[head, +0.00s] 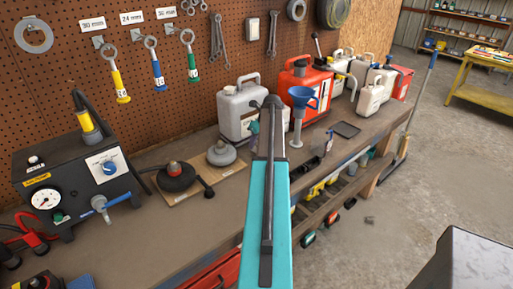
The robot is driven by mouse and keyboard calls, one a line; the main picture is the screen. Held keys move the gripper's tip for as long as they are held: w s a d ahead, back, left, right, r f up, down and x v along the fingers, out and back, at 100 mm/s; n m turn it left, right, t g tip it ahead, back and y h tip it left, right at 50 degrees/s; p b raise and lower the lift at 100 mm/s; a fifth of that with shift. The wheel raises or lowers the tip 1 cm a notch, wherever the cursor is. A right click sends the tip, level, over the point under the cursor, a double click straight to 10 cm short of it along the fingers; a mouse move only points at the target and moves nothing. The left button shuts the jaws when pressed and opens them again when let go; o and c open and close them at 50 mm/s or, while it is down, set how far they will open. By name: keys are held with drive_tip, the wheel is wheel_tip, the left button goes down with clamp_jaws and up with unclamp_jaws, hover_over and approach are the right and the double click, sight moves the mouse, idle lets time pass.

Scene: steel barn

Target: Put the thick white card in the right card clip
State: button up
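My teal arm reaches up the middle of the head view over the workbench (135,225). I cannot pick out a thick white card or a card clip with certainty. White cards reading 30 mm (92,24), 24 mm (131,17) and 30 mm (167,12) are on the brown pegboard, above wrenches with yellow, blue and green handles. A small black object (325,142) lies on the bench just right of my arm, too small to identify.
A dark box with a gauge (46,199) stands on the bench at left. A dark tray (345,130) lies right. Open concrete floor (405,195) is at right.

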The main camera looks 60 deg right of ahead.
idle(0.3)
clamp_jaws()
drive_tip(key=shift+r, duration=0.25)
drive_tip(key=shift+r+b, duration=0.7)
drive_tip(key=shift+r, duration=0.4)
drive_tip(key=shift+s+a+r, duration=0.25)
drive_tip(key=shift+a+r, duration=0.1)
drive_tip(key=shift+r, duration=0.05)
drive_tip(key=s+a+r+b, duration=0.1)
drive_tip(key=s+a+b, duration=0.3)
drive_tip(key=s+a, duration=0.4)
drive_tip(key=a, duration=0.4)
drive_tip(key=shift+s+a+r, duration=0.15)
drive_tip(key=shift+s+r, duration=0.15)
drive_tip(key=shift+s, duration=0.05)
